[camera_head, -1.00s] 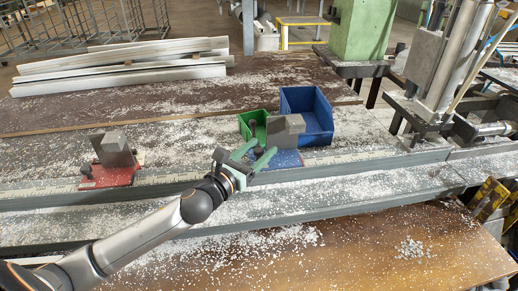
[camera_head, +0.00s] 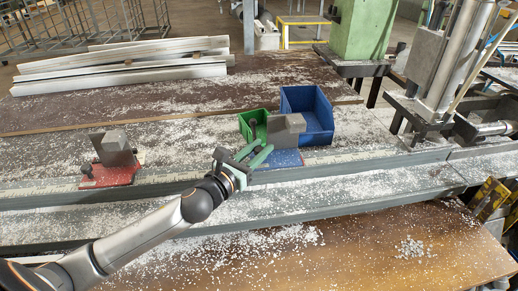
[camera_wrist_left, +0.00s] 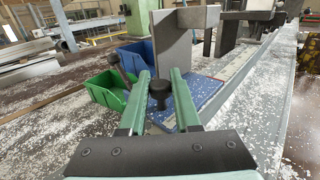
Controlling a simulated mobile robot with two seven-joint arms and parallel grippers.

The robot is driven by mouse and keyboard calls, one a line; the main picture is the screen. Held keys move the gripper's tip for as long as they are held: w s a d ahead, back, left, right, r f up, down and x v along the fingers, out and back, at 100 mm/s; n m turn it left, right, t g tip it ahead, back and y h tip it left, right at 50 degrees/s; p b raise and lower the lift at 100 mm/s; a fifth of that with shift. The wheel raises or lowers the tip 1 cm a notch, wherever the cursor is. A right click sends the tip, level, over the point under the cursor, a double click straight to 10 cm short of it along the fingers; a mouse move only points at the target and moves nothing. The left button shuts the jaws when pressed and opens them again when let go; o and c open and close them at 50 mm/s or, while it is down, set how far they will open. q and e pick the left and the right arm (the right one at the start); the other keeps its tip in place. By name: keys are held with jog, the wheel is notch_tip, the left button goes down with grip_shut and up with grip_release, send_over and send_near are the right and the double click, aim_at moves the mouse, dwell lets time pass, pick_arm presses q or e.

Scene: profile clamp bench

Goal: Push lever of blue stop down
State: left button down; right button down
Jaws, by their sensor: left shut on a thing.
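The blue stop has a flat blue base (camera_head: 287,158) and an upright grey block (camera_head: 287,127); the base also shows in the wrist view (camera_wrist_left: 200,95). Its dark lever (camera_head: 253,129) stands up and leans at the block's left side, and in the wrist view the lever (camera_wrist_left: 119,68) is left of my fingers, apart from them. My left gripper (camera_head: 258,153) is at the stop's front left. Its green fingers are shut on a black knob (camera_wrist_left: 160,92) low on the blue stop. The fingers partly hide the knob in the head view. My right gripper is not in view.
A green bin (camera_head: 246,131) and a blue bin (camera_head: 318,135) stand just behind the stop. A red stop (camera_head: 108,177) with a grey block sits further left on the rail. Pale profiles (camera_head: 120,68) lie at the back left. White chips cover the bench.

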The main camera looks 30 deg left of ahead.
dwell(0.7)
pick_arm(q)
jog(key=shift+s+a, duration=0.5)
jog(key=shift+a, duration=0.15)
jog(key=c, duration=0.6)
grip_release()
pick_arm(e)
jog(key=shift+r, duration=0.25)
pick_arm(q)
jog(key=shift+s+f, duration=0.1)
jog(key=shift+s, duration=0.55)
jog(key=s, duration=0.3)
jog(key=s+a, duration=0.1)
jog(key=s, duration=0.2)
jog(key=s+b, duration=0.1)
jog(key=s, duration=0.2)
jog(key=shift+a, duration=0.2)
jog(key=shift+s+a, duration=0.15)
jog(key=shift+s, duration=0.8)
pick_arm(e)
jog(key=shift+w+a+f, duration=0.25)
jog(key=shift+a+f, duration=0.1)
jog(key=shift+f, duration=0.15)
